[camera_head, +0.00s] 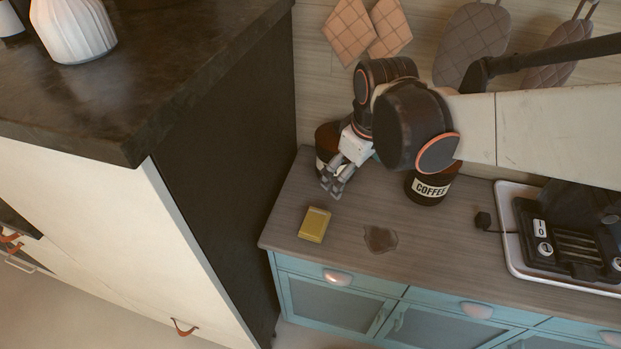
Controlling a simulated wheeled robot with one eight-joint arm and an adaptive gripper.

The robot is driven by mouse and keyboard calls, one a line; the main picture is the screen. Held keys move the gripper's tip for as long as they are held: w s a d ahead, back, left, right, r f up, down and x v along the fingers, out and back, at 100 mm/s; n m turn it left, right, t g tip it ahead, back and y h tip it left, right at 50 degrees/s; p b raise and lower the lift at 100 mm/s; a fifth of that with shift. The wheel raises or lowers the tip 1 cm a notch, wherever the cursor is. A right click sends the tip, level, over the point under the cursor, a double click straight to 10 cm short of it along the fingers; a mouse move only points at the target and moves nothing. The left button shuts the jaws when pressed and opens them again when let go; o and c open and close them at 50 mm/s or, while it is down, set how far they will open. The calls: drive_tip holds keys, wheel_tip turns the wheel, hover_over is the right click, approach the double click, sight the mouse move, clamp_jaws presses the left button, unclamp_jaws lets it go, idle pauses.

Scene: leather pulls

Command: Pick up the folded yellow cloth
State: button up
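The folded yellow cloth (314,225) lies as a small flat block on the wooden counter, near its left front corner. My gripper (332,189) hangs above the counter, behind the cloth and a little to its right. It points down and is apart from the cloth. Its fingers look slightly spread with nothing seen between them, though they are small in the picture.
A dark stain (380,238) marks the counter right of the cloth. A coffee jar (430,188) stands behind it, and another dark jar (325,141) stands behind my gripper. A toaster (570,235) sits on a white tray (508,252) at right. A tall cabinet (225,150) borders the left.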

drive_tip(key=w+a+f+n+g+p, duration=0.1)
drive_tip(key=w+a+f+n+g, duration=0.1)
drive_tip(key=w+a+f+n, duration=0.25)
drive_tip(key=g+b, duration=0.1)
drive_tip(key=b, duration=0.2)
hover_over(315, 219)
drive_tip(key=shift+n, duration=0.45)
drive_tip(key=f, duration=1)
drive_tip(key=shift+d+f, duration=0.2)
drive_tip(key=shift+f, duration=0.2)
drive_tip(key=shift+a+f+b, duration=0.2)
drive_tip(key=shift+f+b, duration=0.95)
drive_tip(key=shift+f, duration=1.6)
drive_tip(key=shift+r, duration=0.1)
drive_tip(key=c, duration=0.9)
